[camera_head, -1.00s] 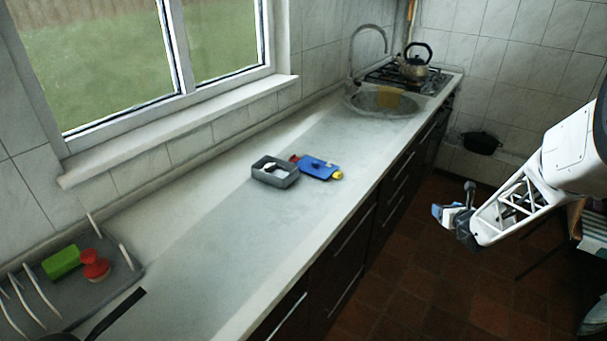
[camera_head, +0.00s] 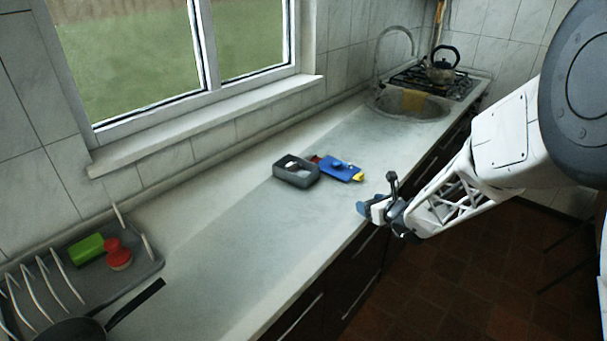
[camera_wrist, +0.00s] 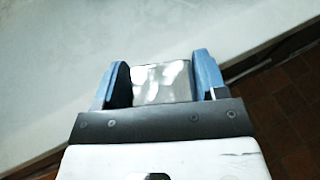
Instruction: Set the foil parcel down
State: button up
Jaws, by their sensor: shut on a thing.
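The foil parcel (camera_wrist: 162,84) is a shiny silver block between the two blue fingers of my gripper in the wrist view. My gripper (camera_wrist: 162,72) is shut on it, one finger on each side. In the head view my gripper (camera_head: 368,208) is at the counter's front edge, right of and nearer than a blue flat thing. I cannot make out the parcel there. In the wrist view the pale worktop lies beyond the parcel; I cannot tell how high above it the parcel is.
On the worktop (camera_head: 225,250) stand a grey box (camera_head: 297,180) with something pale inside and a blue flat thing (camera_head: 342,172) with small items. A rack (camera_head: 150,268) holds a green sponge (camera_head: 87,248) and red brush (camera_head: 118,255); a dark pan (camera_head: 70,330) is nearby. The front middle is clear.

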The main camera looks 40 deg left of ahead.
jog(key=s+a+n+g, duration=0.1)
jog(key=s+a, duration=0.3)
jog(key=s, duration=0.2)
jog(key=s+a+r+n+g, duration=0.1)
jog(key=s+a+g, duration=0.1)
jog(key=s+a, duration=0.2)
jog(key=s+a+r+n+g, duration=0.1)
jog(key=s+a+n, duration=0.1)
jog(key=s+a, duration=0.3)
jog(key=shift+s+r+g+y, duration=0.1)
jog(key=shift+s+g+y, duration=0.1)
jog(key=shift+s, duration=0.7)
jog(key=shift+s+r+g+y, duration=0.1)
jog(key=shift+s+g+y, duration=0.1)
jog(key=shift+s, duration=0.7)
jog(key=shift+w, duration=0.1)
send_over(288, 199)
jog(key=shift+s+d+f, duration=0.2)
jog(key=shift+d+f, duration=0.05)
jog(key=shift+f, duration=0.45)
jog(key=shift+w+a, duration=0.25)
jog(key=shift+a, duration=0.05)
jog(key=shift+f, duration=1.8)
jog(key=shift+f, duration=0.2)
jog(key=o, duration=0.9)
jog(key=shift+o, duration=0.2)
